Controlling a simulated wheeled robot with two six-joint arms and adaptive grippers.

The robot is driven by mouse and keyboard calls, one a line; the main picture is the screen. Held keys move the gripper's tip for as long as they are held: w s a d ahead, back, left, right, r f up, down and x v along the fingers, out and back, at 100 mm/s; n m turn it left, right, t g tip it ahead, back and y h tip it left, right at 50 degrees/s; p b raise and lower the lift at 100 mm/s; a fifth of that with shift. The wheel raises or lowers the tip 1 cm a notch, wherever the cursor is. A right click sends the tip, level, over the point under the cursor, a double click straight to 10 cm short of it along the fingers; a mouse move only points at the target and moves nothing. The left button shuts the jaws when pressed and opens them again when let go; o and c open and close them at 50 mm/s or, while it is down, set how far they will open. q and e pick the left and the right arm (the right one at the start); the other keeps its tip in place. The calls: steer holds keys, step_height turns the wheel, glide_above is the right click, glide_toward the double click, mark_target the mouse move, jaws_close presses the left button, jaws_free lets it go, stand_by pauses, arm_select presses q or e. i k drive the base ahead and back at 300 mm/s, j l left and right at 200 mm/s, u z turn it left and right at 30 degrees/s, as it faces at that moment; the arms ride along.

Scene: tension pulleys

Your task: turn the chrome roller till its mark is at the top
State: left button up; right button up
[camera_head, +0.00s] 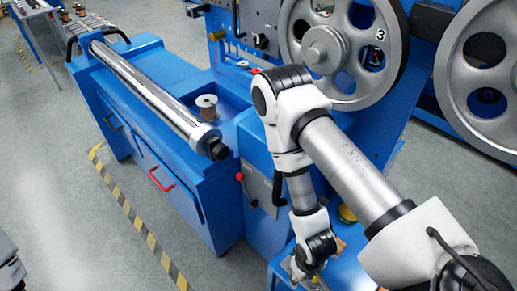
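The chrome roller (150,92) lies along the top of a blue cabinet, running from the back left to the front right. Its near end has a grey collar and a black knob (218,151). A small dark spot shows on the roller near this end, but I cannot tell if it is the mark. My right arm comes in from the right and bends down. My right gripper (308,277) is at the bottom edge, well apart from the roller. Its fingers are too small and cut off to tell if they are open. My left gripper is not in view.
The blue cabinet (190,190) has a red drawer handle (161,181). A spool (207,106) stands in a recess beside the roller. Large grey pulleys, one numbered 3 (345,50), stand behind my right arm. Open floor with a yellow-black stripe (136,222) lies left of the cabinet.

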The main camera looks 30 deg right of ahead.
mark_target(190, 126)
steer(key=i+j+z, duration=0.15)
steer(key=z, duration=0.25)
steer(key=i+j+z, duration=0.1)
steer(key=z, duration=0.35)
steer(key=j+z, duration=0.6)
steer(key=z, duration=0.25)
steer(key=j+z, duration=0.25)
steer(key=z, duration=0.15)
steer(key=j, duration=0.45)
steer(key=k+j+z, duration=0.15)
steer(key=j, duration=0.7)
steer(key=k+j+z, duration=0.15)
steer(key=j, duration=0.25)
steer(key=k+j, duration=0.1)
steer(key=j, duration=0.35)
steer(key=z, duration=0.05)
